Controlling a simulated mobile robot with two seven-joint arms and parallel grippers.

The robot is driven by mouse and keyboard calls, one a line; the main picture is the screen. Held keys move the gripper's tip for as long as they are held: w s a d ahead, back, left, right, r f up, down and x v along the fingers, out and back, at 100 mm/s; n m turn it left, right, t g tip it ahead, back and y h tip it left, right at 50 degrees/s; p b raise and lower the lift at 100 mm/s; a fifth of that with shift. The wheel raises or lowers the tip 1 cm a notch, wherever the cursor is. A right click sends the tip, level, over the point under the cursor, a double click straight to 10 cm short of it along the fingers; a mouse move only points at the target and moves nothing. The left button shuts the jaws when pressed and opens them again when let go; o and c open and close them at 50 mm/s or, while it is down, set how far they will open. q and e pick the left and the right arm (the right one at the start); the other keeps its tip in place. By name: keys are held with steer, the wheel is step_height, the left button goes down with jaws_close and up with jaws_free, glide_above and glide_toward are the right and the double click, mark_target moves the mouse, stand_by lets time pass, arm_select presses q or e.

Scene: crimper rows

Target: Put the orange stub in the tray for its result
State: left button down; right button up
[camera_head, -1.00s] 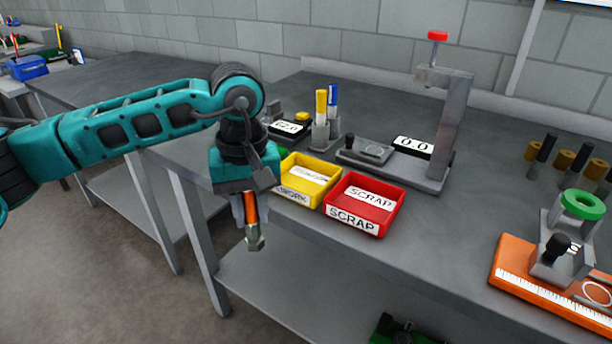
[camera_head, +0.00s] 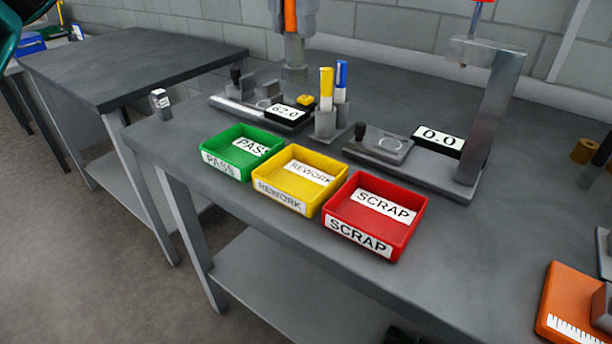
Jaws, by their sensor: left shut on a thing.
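My left gripper (camera_head: 292,22) shows at the top edge, its grey fingers shut on the orange stub (camera_head: 290,14). The stub hangs upright, with a metal fitting (camera_head: 295,52) at its lower end, in front of the back of the bench. Its top is cut off by the picture edge. The green PASS tray (camera_head: 213,171), yellow REWORK tray (camera_head: 265,198) and red SCRAP tray (camera_head: 345,240) stand in a row along the bench's front edge. All three look empty apart from their labels. My right gripper is not in view.
A gauge display (camera_head: 286,113) reads 62.0; another display (camera_head: 438,139) by the upright stand (camera_head: 490,120) reads 0.0. A holder (camera_head: 332,124) has yellow and blue markers. A small grey block (camera_head: 160,103) stands at the bench's left edge. An orange base (camera_head: 572,305) is at lower right.

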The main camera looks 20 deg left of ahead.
arm_select(q)
steer(key=shift+w+d+r+n, duration=0.1)
steer(key=shift+r+n, duration=0.35)
steer(key=shift+n, duration=0.1)
steer(key=shift+w+d+r+n, duration=0.1)
steer(key=shift+r+n, duration=0.35)
steer(key=shift+n, duration=0.1)
steer(key=shift+f, duration=0.1)
steer(key=shift+f+b, duration=2.6)
steer(key=shift+f, duration=7.1)
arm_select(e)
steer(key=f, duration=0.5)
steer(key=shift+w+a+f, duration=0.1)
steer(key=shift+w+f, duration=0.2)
arm_select(q)
steer(key=shift+f, duration=0.2)
steer(key=c, duration=0.9)
jaws_free()
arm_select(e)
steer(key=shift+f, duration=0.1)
